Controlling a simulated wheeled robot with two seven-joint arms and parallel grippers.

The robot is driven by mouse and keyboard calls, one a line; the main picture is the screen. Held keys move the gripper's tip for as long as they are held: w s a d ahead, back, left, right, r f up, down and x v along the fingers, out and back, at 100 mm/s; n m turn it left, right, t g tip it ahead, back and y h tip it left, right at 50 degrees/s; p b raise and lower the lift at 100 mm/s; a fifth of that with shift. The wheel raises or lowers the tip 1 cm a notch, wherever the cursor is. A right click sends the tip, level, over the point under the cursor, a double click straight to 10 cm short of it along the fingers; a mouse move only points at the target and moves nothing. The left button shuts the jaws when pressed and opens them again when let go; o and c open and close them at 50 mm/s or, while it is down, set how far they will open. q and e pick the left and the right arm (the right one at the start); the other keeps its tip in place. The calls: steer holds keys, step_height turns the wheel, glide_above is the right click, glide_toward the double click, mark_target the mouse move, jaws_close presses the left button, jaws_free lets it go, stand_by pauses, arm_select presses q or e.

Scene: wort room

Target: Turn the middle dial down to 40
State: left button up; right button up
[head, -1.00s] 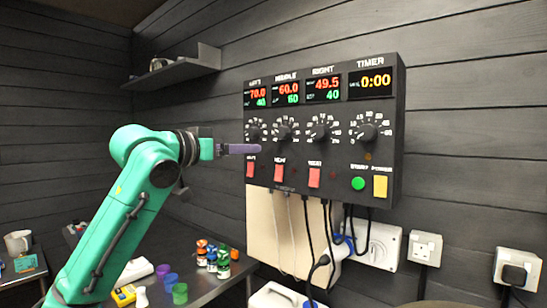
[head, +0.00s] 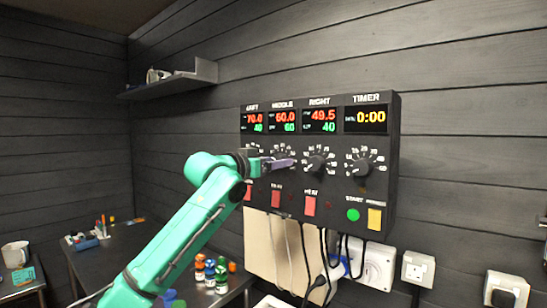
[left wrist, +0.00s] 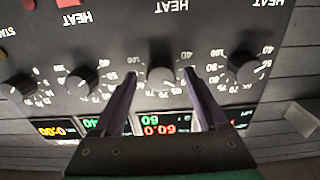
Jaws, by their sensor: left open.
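The middle dial (left wrist: 161,79) is a dark knob ringed by a white scale on the black control panel (head: 330,205). In the left wrist view, which shows the panel upside down, it sits between the two purple fingers of my left gripper (left wrist: 160,74). The fingers are open, with a visible gap on each side of the knob. In the head view my left gripper (head: 290,162) is in front of the middle dial and hides most of it. The middle display (head: 283,121) reads 60.0 in red and 60 in green. My right gripper is not in view.
The right dial (head: 316,163) and timer dial (head: 361,168) are close on the right; the left dial (left wrist: 243,67) is on the other side. Red heat switches (head: 310,205) sit below. Cables hang under the panel. Small bottles (head: 221,275) stand on the table.

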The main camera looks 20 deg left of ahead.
arm_select(q)
jaws_close()
steer(key=shift+n, duration=0.3)
steer(key=n+p, duration=0.1)
steer(key=n, duration=1)
steer(key=shift+r+p, duration=0.1)
steer(key=shift+p, duration=0.25)
steer(key=shift+n, duration=0.3)
jaws_free()
